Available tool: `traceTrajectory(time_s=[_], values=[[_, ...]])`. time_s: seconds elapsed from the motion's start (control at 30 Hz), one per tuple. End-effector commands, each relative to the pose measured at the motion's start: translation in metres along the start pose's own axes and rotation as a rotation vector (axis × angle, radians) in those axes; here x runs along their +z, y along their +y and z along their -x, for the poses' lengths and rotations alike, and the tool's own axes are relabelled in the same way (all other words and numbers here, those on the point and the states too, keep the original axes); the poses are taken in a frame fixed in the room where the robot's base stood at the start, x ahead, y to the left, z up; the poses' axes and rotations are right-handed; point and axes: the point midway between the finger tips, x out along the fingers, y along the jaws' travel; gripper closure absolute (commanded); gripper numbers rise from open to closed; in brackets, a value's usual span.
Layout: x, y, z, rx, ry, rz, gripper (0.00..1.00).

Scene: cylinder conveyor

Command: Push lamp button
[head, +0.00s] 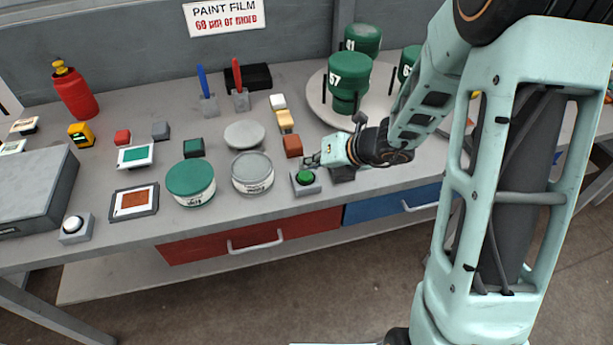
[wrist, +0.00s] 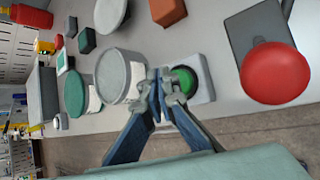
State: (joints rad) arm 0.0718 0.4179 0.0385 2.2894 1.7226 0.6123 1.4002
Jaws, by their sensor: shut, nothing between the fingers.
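A green push button (head: 304,177) sits on a small grey box near the table's front edge. It also shows in the wrist view (wrist: 183,80), partly behind the fingers. My gripper (head: 310,161) is shut and empty, with its fingertips close beside the green button; I cannot tell whether they touch it. The fingertips (wrist: 165,84) cover the button's left side in the wrist view. A white round button (head: 73,224) on a grey box stands at the far left front. A large red button (wrist: 274,73) shows at right in the wrist view. No label tells which button is the lamp's.
A grey can (head: 252,172) and a green-topped can (head: 191,183) stand left of my gripper. A reddish-brown block (head: 293,146) is just behind the green button. Green cylinders (head: 349,78) stand on a round turntable (head: 322,101) at the back.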

Motion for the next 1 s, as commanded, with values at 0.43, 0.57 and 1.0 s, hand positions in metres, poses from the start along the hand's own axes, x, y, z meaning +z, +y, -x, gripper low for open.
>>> traceTrajectory(time_s=[0.43,0.57,1.0], values=[[0.0000,0.0000,0.0000,0.000,0.000,0.000,1.00],[-0.0004,-0.0004,-0.0005,0.000,0.000,0.000,1.00],[-0.0046,-0.0046,-0.0063,0.000,0.000,0.000,1.00]])
